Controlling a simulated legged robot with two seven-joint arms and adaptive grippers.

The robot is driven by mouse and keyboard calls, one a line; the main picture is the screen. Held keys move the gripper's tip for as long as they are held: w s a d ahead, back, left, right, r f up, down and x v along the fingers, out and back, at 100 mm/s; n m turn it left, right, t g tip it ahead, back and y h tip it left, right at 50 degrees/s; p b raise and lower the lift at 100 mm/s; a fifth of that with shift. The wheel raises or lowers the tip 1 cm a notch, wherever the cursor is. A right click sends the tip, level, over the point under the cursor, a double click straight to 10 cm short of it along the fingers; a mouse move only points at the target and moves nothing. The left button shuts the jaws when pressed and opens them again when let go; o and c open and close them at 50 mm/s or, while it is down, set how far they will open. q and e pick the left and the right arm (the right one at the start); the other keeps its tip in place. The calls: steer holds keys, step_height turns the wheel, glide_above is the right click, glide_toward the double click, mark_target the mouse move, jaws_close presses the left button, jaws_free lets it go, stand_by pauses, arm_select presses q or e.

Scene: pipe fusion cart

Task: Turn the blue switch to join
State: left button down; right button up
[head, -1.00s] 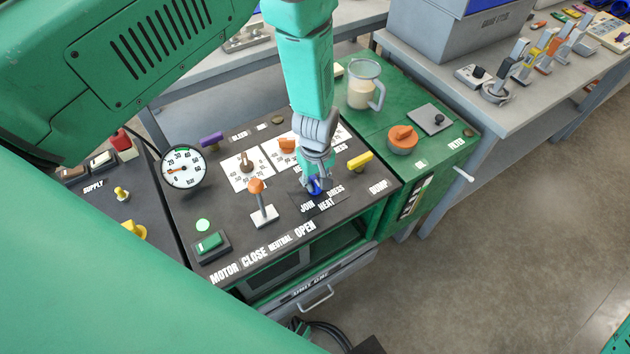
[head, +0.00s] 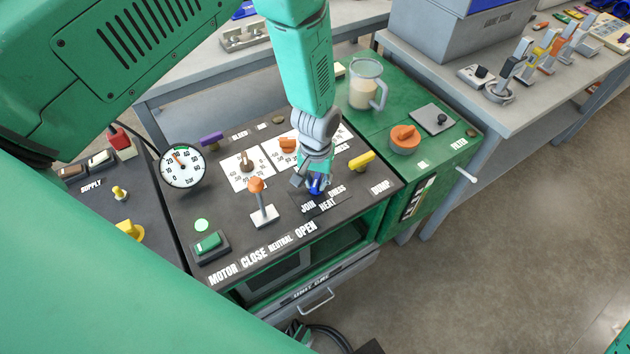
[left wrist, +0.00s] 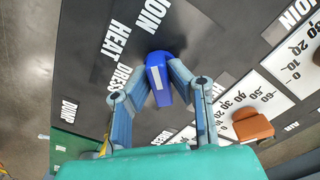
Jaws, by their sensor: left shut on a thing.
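The blue switch (head: 318,187) is on the dark top panel of the cart, by the JOIN, HEAT and DRESS labels. My left gripper (head: 312,181) reaches down onto it from above and is shut on it. In the left wrist view the blue switch (left wrist: 158,78), with a white stripe, sits between the two fingers of the left gripper (left wrist: 160,84). Its far end points up toward the JOIN label (left wrist: 153,14). HEAT and DRESS are to its left. The fingers hide part of the switch in the head view. My right gripper is not in view.
An orange-topped lever (head: 258,198) stands left of the switch, and a yellow handle (head: 361,161) to its right. A pressure gauge (head: 182,167) and a green button (head: 208,243) are farther left. A jug (head: 366,88) and orange knob (head: 405,138) sit on the green section.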

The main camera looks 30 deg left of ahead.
mark_target(314, 179)
arm_select(q)
steer(key=shift+w+a+r+m, duration=0.1)
steer(key=shift+w+a+m, duration=0.1)
steer(key=shift+m, duration=0.2)
steer(key=c, duration=1.6)
jaws_free()
steer(key=shift+o, duration=0.3)
steer(key=shift+a, duration=0.1)
step_height(314, 179, up, 12)
steer(key=shift+s+a, duration=0.15)
steer(key=shift+a, duration=0.05)
steer(key=shift+d, duration=0.2)
